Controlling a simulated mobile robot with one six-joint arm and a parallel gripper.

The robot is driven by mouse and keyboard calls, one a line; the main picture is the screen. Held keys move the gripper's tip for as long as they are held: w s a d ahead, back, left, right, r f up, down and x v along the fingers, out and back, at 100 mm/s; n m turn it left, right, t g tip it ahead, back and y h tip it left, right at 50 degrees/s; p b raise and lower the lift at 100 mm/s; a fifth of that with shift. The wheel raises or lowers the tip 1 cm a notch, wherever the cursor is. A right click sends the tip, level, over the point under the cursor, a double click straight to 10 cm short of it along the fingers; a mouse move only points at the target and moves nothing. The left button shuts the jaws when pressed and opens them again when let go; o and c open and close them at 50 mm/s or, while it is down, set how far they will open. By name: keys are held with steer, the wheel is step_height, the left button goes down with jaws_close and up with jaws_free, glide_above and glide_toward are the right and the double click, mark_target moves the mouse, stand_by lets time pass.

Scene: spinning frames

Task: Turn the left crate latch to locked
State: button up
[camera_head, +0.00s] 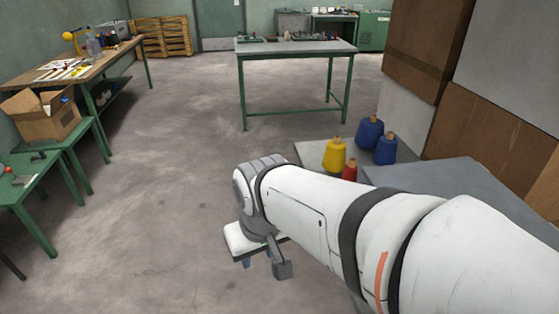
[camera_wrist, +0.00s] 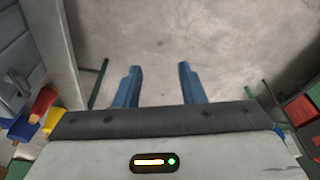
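In the head view the gripper (camera_head: 246,263) is mostly hidden under my white wrist, with a small blue tip showing above the floor. It touches nothing that I can see.
Yellow (camera_head: 334,155), red (camera_head: 349,171) and blue (camera_head: 369,133) thread cones stand on a grey surface right of my arm. Brown cartons (camera_head: 425,45) rise behind. A green-legged table (camera_head: 295,48) stands ahead, workbenches (camera_head: 75,62) at left. The middle floor is clear.

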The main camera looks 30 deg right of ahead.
steer(key=shift+o, duration=1.4)
steer(key=shift+w+d, duration=0.2)
steer(key=o, duration=0.6)
steer(key=w+d+f+n+g+h+p, duration=0.1)
steer(key=w+d+f+g+h, duration=0.1)
steer(key=d, duration=0.4)
steer(key=shift+n+g, duration=0.3)
steer(key=shift+g, duration=0.3)
steer(key=w+d+f+n+g+h+p, duration=0.25)
steer(key=w+d+f+n+h, duration=0.45)
steer(key=d, duration=0.4)
steer(key=w+d+f+n+g+h+p, duration=0.1)
steer(key=w+d+f+n+g+h, duration=0.2)
steer(key=w+d+f+n+h, duration=0.6)
steer(key=s+d+r+m+p, duration=0.1)
steer(key=s+d+m+p, duration=0.1)
steer(key=s+d, duration=0.3)
steer(key=shift+d+r+m+y, duration=0.4)
steer(key=shift+d+m, duration=0.2)
steer(key=shift+d, duration=1.45)
steer(key=shift+t, duration=0.25)
steer(key=shift+c, duration=0.2)
